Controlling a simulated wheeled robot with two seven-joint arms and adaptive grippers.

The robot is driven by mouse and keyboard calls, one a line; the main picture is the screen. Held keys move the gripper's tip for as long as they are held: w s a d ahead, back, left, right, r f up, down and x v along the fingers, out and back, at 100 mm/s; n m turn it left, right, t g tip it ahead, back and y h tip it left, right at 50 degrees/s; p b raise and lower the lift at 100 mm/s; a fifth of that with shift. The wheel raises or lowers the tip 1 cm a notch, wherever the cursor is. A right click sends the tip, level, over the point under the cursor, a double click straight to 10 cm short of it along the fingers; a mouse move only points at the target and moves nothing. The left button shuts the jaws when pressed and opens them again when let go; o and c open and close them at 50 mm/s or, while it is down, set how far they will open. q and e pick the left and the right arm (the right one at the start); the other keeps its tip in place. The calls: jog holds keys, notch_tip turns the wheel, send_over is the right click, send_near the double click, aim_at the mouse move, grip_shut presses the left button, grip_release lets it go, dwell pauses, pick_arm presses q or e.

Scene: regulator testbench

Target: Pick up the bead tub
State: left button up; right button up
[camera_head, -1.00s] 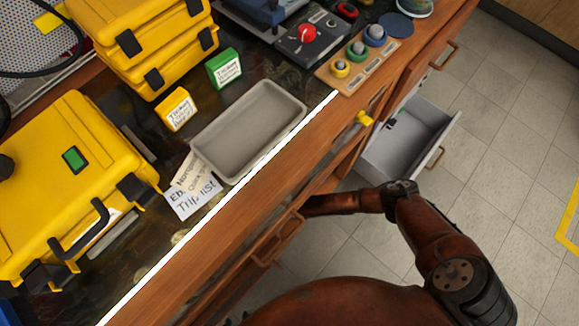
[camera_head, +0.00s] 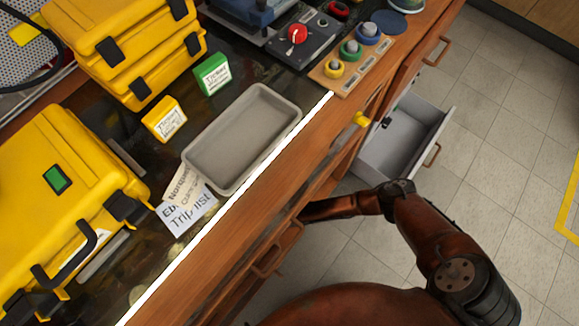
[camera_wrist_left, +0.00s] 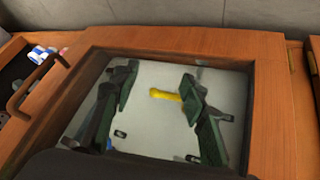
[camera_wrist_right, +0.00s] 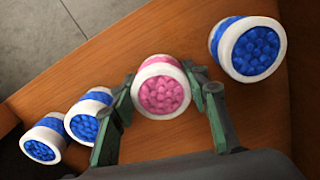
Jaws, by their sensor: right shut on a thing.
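In the right wrist view, a white tub with pink beads (camera_wrist_right: 161,90) sits between the fingers of my right gripper (camera_wrist_right: 163,88). The fingers touch both its sides, and its round bead-filled end faces the camera. The head view shows my right arm reaching under the bench front, with its gripper hidden there. In the left wrist view, my left gripper (camera_wrist_left: 155,105) is open, its fingers wide apart over a pale wood-framed recess. A yellow piece (camera_wrist_left: 168,95) shows between them, and I see nothing held.
In the right wrist view, blue-bead tubs stand at left (camera_wrist_right: 90,118) and upper right (camera_wrist_right: 250,48) on a wooden surface. In the head view, a grey tray (camera_head: 243,138) and yellow cases (camera_head: 65,190) occupy the bench. An open drawer (camera_head: 405,140) juts out at right.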

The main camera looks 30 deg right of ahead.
jog(key=c, duration=0.5)
